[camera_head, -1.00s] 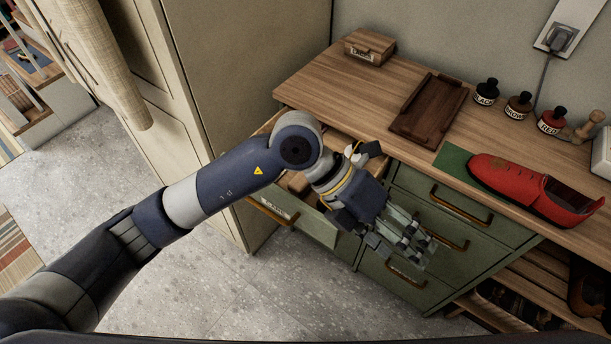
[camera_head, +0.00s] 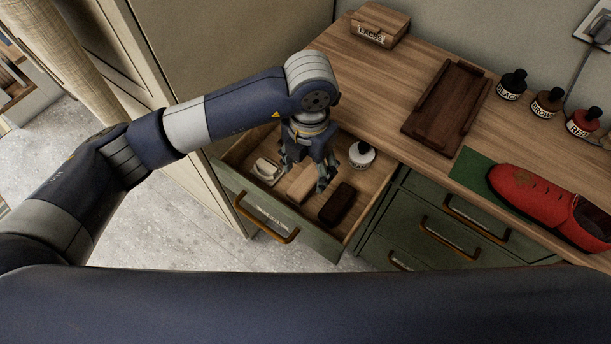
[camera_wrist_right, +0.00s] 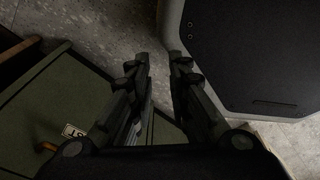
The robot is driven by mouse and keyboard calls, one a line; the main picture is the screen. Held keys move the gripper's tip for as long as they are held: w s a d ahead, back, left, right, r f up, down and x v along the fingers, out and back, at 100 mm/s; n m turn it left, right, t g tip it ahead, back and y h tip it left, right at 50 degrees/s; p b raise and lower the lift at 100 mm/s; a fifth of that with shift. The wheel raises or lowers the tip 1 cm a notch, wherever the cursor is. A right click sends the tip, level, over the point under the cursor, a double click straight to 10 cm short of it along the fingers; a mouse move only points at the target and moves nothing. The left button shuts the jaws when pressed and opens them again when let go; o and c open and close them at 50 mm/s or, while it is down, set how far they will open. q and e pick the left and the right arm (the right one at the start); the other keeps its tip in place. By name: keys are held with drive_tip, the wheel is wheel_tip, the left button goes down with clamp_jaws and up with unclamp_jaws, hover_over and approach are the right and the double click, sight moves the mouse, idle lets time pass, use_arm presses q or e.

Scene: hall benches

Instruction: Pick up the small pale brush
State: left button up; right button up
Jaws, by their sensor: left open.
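The small pale brush (camera_head: 301,187) lies in the open drawer (camera_head: 274,214), between a dark brush (camera_head: 338,204) and a white item (camera_head: 267,171). My left gripper (camera_head: 304,175) points down into the drawer, open, with its fingers over the pale brush. The fingers hide part of the brush, and I cannot tell whether they touch it. My right gripper (camera_wrist_right: 160,65) shows in the right wrist view, its fingers apart with nothing between them.
A bottle with a white label (camera_head: 361,155) stands in the drawer close to the left gripper. On the wooden bench top are a dark tray (camera_head: 446,108), a small wooden box (camera_head: 374,25), several polish bottles and a red shoe (camera_head: 535,199) on a green mat.

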sight(306, 180)
use_arm(q)
wheel_tip(306, 180, down, 2)
drive_tip(key=shift+f, duration=0.3)
drive_tip(key=f, duration=0.1)
drive_tip(key=f+p, duration=0.1)
drive_tip(key=f, duration=0.2)
drive_tip(key=shift+w+a+f, duration=0.15)
drive_tip(key=shift+a+f, duration=0.15)
drive_tip(key=shift+f, duration=0.1)
drive_tip(key=shift+w+f, duration=0.1)
drive_tip(key=shift+c, duration=0.8)
drive_tip(key=c, duration=1)
use_arm(e)
drive_tip(key=s, duration=0.1)
drive_tip(key=s+r, duration=0.1)
drive_tip(key=s, duration=0.1)
drive_tip(key=shift+s+r+g, duration=0.1)
drive_tip(key=shift+r+g, duration=0.05)
drive_tip(key=shift+g, duration=0.15)
